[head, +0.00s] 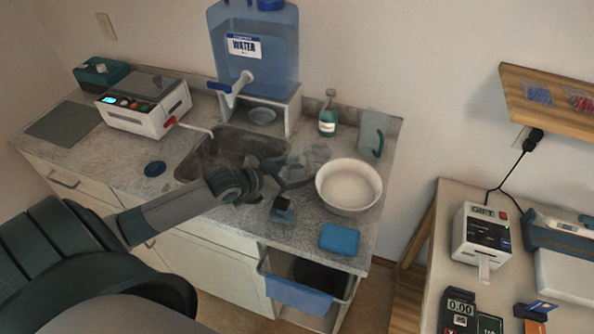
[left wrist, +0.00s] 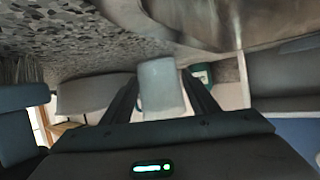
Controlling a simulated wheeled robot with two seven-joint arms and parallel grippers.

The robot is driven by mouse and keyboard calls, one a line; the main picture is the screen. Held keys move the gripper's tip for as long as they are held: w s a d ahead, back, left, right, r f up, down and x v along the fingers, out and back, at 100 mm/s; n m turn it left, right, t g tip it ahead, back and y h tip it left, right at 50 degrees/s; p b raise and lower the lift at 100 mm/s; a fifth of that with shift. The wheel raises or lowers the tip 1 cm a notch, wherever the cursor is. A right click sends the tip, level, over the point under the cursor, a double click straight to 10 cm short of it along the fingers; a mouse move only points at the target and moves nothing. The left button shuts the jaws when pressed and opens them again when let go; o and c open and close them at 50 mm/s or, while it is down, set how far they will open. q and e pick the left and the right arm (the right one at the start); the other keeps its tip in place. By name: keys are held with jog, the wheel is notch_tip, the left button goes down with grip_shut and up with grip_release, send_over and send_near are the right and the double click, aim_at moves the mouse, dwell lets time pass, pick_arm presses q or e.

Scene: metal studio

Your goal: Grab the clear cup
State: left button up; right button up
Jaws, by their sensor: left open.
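The clear cup (left wrist: 160,88) stands between the two fingers of my left gripper (left wrist: 163,100) in the left wrist view, which shows the scene upside down. My left gripper (head: 298,172) is open and reaches over the counter between the sink and the white bowl. In the head view, a faint see-through shape (head: 317,153) just beyond the fingers looks like the cup. Its outline is hard to separate from the speckled counter. I cannot tell whether either finger touches it. My right gripper is not in view.
A white bowl (head: 348,188) stands close right of the gripper, a bottle (head: 328,118) and a clear pitcher (head: 372,132) behind. The sink (head: 222,148) is left. A blue sponge-like block (head: 339,239) lies near the counter's front edge. A water dispenser (head: 255,45) stands at the back.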

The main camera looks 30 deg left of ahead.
aim_at(305, 159)
pick_arm(q)
jog(key=c, duration=0.8)
jog(key=shift+r, duration=0.2)
jog(key=shift+r+b, duration=0.75)
jog(key=shift+r, duration=0.95)
jog(key=shift+w+d+r+b, duration=0.6)
jog(key=shift+d+r, duration=0.6)
jog(key=shift+d, duration=0.6)
jog(key=shift+w+d+r+b, duration=0.35)
jog(key=shift+w+d+r, duration=0.6)
jog(key=shift+d, duration=0.85)
jog(key=shift+w+d+r+b, duration=0.5)
jog(key=shift+d+r, duration=0.9)
jog(key=shift+d, duration=0.4)
jog(key=shift+c, duration=0.2)
